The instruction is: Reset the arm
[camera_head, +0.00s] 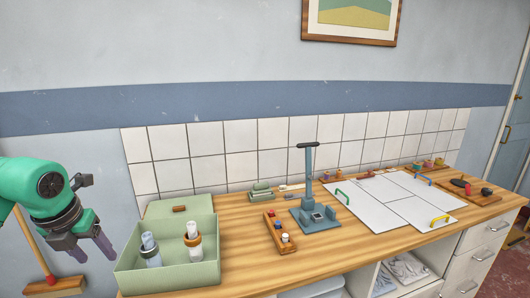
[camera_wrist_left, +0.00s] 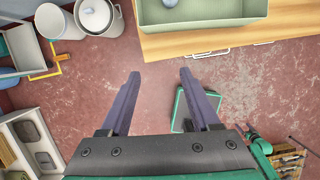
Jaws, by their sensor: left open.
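My left gripper (camera_head: 93,249) comes in from the left edge of the head view, beside the left end of the wooden counter (camera_head: 340,253). Its fingers point downward and to the right, apart from the counter. In the left wrist view my left gripper (camera_wrist_left: 157,78) is open, with nothing between its two fingers and the red floor below them.
A blue press stand (camera_head: 310,210) and white panels (camera_head: 400,200) are further right. In the wrist view, pots (camera_wrist_left: 97,17) stand at upper left.

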